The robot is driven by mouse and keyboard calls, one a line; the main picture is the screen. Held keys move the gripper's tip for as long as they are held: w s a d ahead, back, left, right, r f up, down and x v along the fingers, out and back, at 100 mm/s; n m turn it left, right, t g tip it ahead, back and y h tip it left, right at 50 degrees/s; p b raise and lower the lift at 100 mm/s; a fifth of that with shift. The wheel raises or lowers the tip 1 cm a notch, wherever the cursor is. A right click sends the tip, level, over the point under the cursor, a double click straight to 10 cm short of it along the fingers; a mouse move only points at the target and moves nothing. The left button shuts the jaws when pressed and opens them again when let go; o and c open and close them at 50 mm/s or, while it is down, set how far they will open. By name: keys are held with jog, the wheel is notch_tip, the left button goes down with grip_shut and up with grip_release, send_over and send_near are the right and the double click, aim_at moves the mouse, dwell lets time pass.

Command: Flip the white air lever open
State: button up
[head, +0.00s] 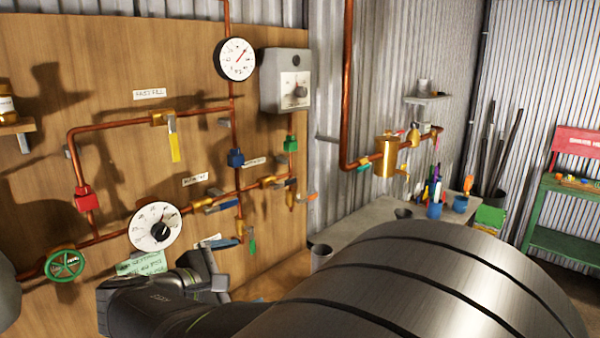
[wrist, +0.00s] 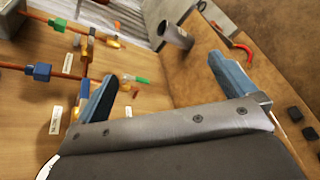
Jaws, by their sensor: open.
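My gripper (wrist: 162,72) has two blue fingers spread wide, with nothing between them in the wrist view. In the head view my gripper (head: 222,244) is low in front of the wooden pipe board, near the green-tipped drain handle (head: 252,246). That handle also shows beyond the fingers in the wrist view (wrist: 140,80). I cannot make out for certain which part is the white air lever. A small pale piece (wrist: 128,111) shows beside the left finger, too blurred to name. The left finger hides part of the piping.
The wooden board (head: 40,60) carries copper pipes, a yellow lever (head: 174,147), a green handwheel (head: 65,264) and a white dial (head: 154,227). A grey cup (head: 321,257) stands on the bench to the right, also in the wrist view (wrist: 175,34).

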jog(key=shift+d, duration=0.35)
